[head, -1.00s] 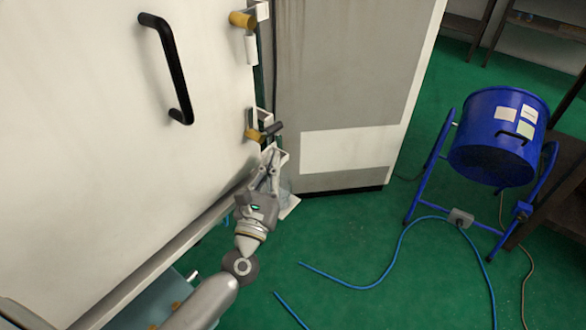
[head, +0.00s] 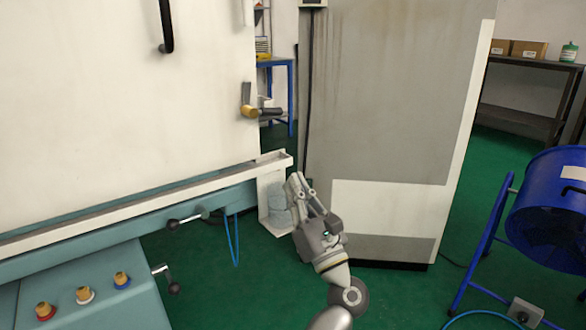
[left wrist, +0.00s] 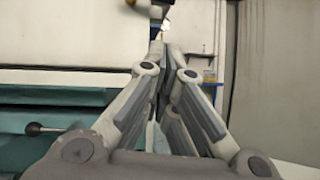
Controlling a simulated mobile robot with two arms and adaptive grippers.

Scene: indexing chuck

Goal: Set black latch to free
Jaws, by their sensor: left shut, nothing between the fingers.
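The black latch (head: 270,111) is a short dark handle at the right edge of the white machine door, with a brass-coloured hub (head: 249,111). In the head view its handle points right, about level. My left gripper (head: 296,178) is below and to the right of it, apart from it, with its fingers together and empty. In the left wrist view the fingers (left wrist: 158,55) converge near the middle, and part of the brass hub (left wrist: 130,3) shows at the top edge. The latch handle is not clear there. My right gripper is not in view.
A white ledge (head: 150,201) runs under the door and ends close to my left gripper. A grey cabinet (head: 385,130) stands behind it.

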